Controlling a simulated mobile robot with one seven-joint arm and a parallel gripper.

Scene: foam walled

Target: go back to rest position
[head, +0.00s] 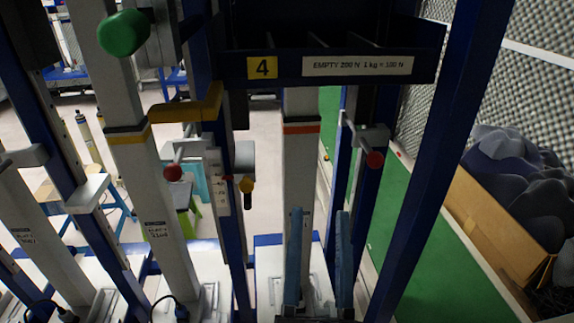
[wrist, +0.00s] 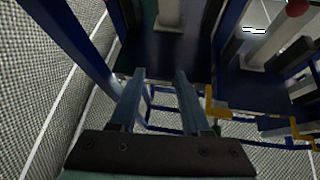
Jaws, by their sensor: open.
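My gripper (head: 319,260) shows at the bottom of the head view, its two blue-grey fingers pointing up and apart. In the wrist view the two fingers (wrist: 160,100) reach up from a dark mounting plate, also apart and empty. In the head view the fingers overlap the lower part of a white post (head: 300,175) with an orange band. I cannot tell whether they touch it.
A blue tray labelled 4 (head: 262,68) hangs above. Blue and white frame posts (head: 150,180) crowd the left, with a green knob (head: 124,33). A blue slanted post (head: 440,160) stands right. A green floor strip (head: 430,270) lies beside a cardboard box (head: 500,225) of grey foam.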

